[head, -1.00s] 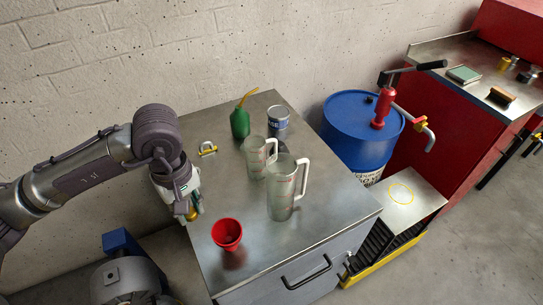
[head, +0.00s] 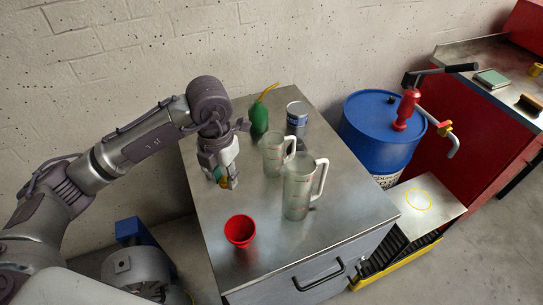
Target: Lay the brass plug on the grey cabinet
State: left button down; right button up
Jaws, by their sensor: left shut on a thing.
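My left gripper (head: 226,184) is above the back left part of the grey cabinet (head: 215,215), pointing down. It is shut on the brass plug (head: 218,174), of which only a small yellowish bit shows between the fingers. The fingers hide most of the plug. I cannot tell whether the plug touches the cabinet's metal top. My right gripper is not in view.
A blue drum (head: 378,135) stands to the right.

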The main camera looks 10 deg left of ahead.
pick_arm(q)
jog(key=w+f+n, duration=0.1)
jog(key=n, duration=0.7)
jog(key=n+p, duration=0.2)
jog(key=n, duration=0.6)
send_near(228, 204)
notch_tip(228, 204, down, 6)
jog(key=shift+r, duration=0.1)
jog(key=shift+f, duration=0.25)
jog(key=shift+f, duration=0.1)
jog(key=shift+f, duration=0.15)
jog(key=c, duration=0.9)
grip_release()
jog(key=shift+o, duration=0.2)
